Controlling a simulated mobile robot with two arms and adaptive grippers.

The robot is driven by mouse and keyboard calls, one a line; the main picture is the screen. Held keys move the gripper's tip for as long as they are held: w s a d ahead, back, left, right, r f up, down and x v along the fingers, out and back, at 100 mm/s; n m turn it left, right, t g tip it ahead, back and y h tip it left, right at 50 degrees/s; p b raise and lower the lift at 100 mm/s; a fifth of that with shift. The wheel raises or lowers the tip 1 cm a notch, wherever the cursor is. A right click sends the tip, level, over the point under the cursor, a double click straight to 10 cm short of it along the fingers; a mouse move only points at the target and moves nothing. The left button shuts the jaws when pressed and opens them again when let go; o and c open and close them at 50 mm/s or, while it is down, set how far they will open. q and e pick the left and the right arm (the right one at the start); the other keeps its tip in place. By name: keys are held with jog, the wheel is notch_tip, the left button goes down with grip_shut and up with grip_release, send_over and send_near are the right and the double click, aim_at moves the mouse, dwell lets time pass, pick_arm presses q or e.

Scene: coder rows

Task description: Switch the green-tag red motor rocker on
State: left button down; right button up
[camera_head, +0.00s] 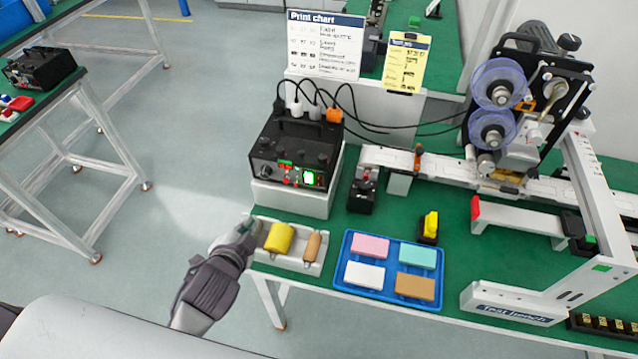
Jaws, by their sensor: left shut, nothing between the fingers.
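The black control box (300,150) stands on a white block (290,198) on the green bench. Its front panel has a knob at left, small red rockers (287,171) near a green tag (285,163), and a lit green display (314,180). The rockers are too small to tell which way they are tipped. My left gripper (249,228) is shut and empty, below and left of the panel, by the near left bench corner and beside the white roller tray. It appears apart from the box. My right gripper is not in view.
A blue tray (347,287) holds coloured blocks. A black joystick-like unit (362,195) stands right of the box. Cables rise from the box top toward the printing machine (530,100).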

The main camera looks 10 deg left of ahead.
pick_arm(q)
jog(key=w+d+r+m+t+h, duration=0.2)
jog(key=w+m+t, duration=0.1)
jog(key=w+m, duration=0.15)
jog(key=m+h, duration=0.9)
jog(key=m, duration=0.6)
send_near(319, 181)
notch_tip(319, 181, up, 2)
jog(key=s+d, duration=0.2)
jog(key=m+g+h, duration=0.1)
jog(key=m, duration=0.1)
jog(key=s+d+f+m+g+h, duration=0.1)
jog(key=m, duration=0.1)
jog(key=s+d+f+m+g+h, duration=0.1)
jog(key=m, duration=0.1)
jog(key=shift+s+d+h, duration=0.2)
jog(key=shift+s+h, duration=0.05)
jog(key=shift+h, duration=0.05)
jog(key=shift+w+d+f+b, duration=0.15)
jog(key=shift+w+b, duration=0.35)
jog(key=shift+w, duration=0.95)
jog(key=shift+w+a+f+b, duration=0.1)
jog(key=shift+w+f+b, duration=0.3)
jog(key=shift+w, duration=1.1)
jog(key=shift+w+d+f+b, duration=0.1)
jog(key=shift+w+b, duration=0.45)
jog(key=shift+w, duration=0.9)
jog(key=shift+w, duration=0.1)
